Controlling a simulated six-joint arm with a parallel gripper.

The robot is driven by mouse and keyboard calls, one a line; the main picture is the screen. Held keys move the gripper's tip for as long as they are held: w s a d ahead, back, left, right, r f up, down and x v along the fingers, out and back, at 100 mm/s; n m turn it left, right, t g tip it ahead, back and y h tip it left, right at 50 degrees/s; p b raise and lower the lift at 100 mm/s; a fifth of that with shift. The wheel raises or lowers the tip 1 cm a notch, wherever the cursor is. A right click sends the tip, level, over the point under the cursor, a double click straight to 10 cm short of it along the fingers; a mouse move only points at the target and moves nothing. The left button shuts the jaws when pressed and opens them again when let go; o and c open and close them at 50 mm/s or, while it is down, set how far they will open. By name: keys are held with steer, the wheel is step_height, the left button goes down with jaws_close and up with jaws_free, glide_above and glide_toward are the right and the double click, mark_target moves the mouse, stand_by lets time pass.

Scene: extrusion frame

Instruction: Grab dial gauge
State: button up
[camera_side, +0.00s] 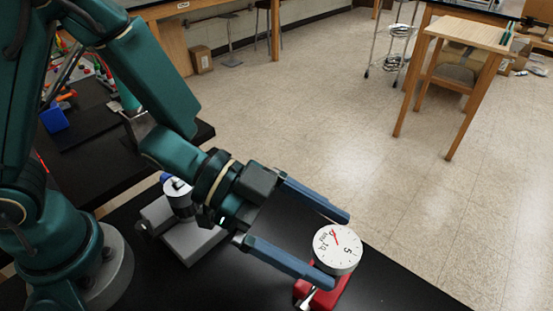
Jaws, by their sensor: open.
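The dial gauge (337,249) has a round white face with a red needle and dark numbers, and it shows at the lower right of the middle. It sits on a red block (325,292) on the black table. My gripper (341,250) is open, with its two long blue fingers reaching to the right. One fingertip is above the dial in the picture, and the other overlaps its lower left edge. I cannot tell whether either finger touches the gauge. The lower finger hides part of the red block.
A grey metal stand (190,236) with a dark upright part stands on the black table (405,290) to the left of my gripper. The table's edge runs just behind the gauge. The table right of the gauge is clear. A wooden stool (470,32) stands on the floor beyond.

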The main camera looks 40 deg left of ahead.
mark_target(356, 259)
steer(key=shift+x, duration=2.55)
jaws_close()
